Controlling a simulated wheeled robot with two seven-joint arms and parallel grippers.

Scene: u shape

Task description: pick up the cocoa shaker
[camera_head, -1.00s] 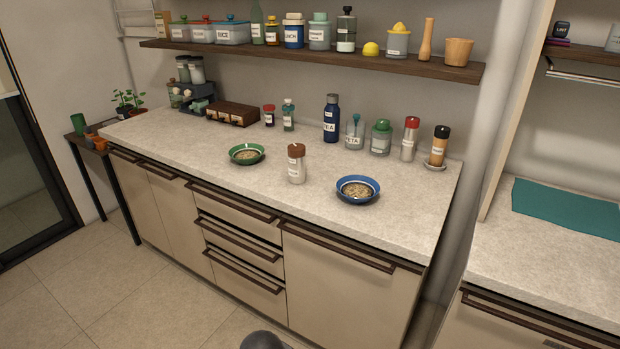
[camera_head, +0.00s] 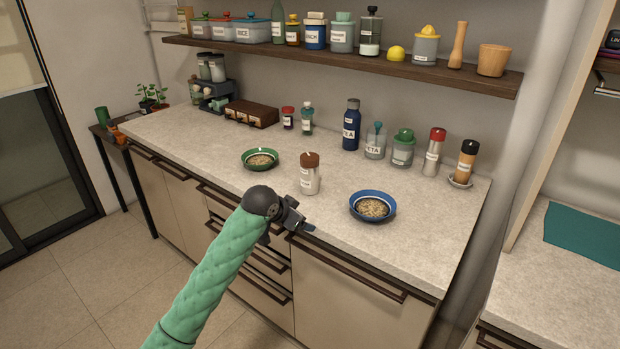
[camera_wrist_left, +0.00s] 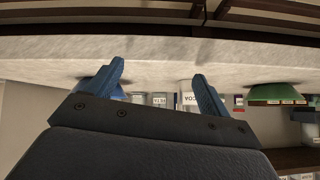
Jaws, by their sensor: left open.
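The cocoa shaker (camera_head: 310,176), a clear, pale-bodied shaker with a brown lid and a white label, stands upright on the counter between a green bowl and a blue bowl. My left gripper (camera_head: 300,222) is at the counter's front edge, in front of the shaker and apart from it. In the left wrist view, which is upside down, the open blue fingers (camera_wrist_left: 164,85) have nothing between them. The shaker's labelled body (camera_wrist_left: 188,98) shows beyond them, partly hidden by one finger. My right gripper is not in view.
The green bowl (camera_head: 259,159) and blue bowl (camera_head: 372,206) of grainy food flank the shaker. Several bottles and jars, including a dark blue bottle (camera_head: 351,125), line the back of the counter (camera_head: 430,220). A loaded wall shelf (camera_head: 400,69) hangs above. The counter's front is mostly clear.

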